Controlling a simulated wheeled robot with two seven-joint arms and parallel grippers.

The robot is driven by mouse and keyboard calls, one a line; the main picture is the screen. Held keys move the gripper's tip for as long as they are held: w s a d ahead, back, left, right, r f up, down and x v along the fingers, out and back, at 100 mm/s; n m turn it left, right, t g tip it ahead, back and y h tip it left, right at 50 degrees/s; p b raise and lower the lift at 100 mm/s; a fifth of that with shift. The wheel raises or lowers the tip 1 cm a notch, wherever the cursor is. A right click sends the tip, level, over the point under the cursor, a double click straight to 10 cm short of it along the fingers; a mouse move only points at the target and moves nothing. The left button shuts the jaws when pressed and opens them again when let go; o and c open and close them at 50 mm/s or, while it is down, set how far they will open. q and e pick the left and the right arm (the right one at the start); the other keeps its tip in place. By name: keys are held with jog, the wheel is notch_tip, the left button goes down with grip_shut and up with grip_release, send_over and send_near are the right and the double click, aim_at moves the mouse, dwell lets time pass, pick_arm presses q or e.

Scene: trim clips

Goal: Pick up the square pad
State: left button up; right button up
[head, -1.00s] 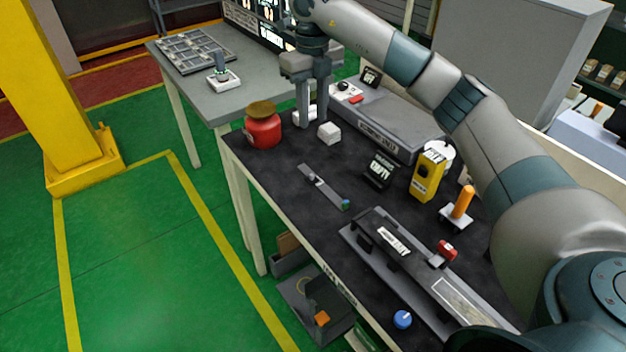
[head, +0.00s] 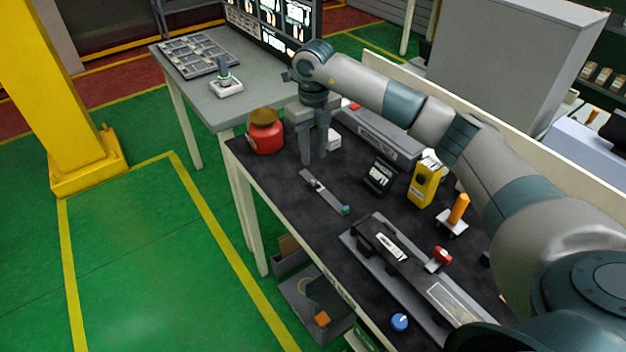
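A small white square block (head: 334,138), the thing in view that best fits the square pad, lies on the black worktop (head: 270,175) toward its far end. It is partly hidden behind my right gripper (head: 313,161). My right gripper points down with a gap between its two fingers, low over the worktop in front of the block. I see nothing held between the fingers, and I cannot tell if the tips touch the worktop. My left gripper is not in view.
A red pot (head: 265,136) stands close left of my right gripper. A grey strip (head: 322,192), a dark display (head: 380,175), a yellow meter (head: 425,185), an orange-handled tool (head: 458,209) and a long fixture (head: 400,265) lie nearer. A grey table (head: 200,95) stands beyond.

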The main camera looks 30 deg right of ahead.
aim_at(313, 181)
jog(key=shift+f+p, duration=0.4)
jog(key=shift+f, duration=1.25)
jog(key=shift+s+a+f+p, duration=0.1)
jog(key=shift+s+f+p, duration=0.05)
jog(key=shift+f+p, duration=0.25)
jog(key=shift+s+a+f+p, duration=0.1)
jog(key=shift+f+p, duration=0.2)
jog(key=shift+p, duration=0.2)
notch_tip(313, 181, down, 3)
jog(key=shift+s+a+r+p, duration=0.1)
jog(key=shift+s+p, duration=0.05)
jog(key=shift+p, duration=0.6)
jog(key=shift+f, duration=0.5)
jog(key=shift+c, duration=0.3)
jog(key=c, duration=0.6)
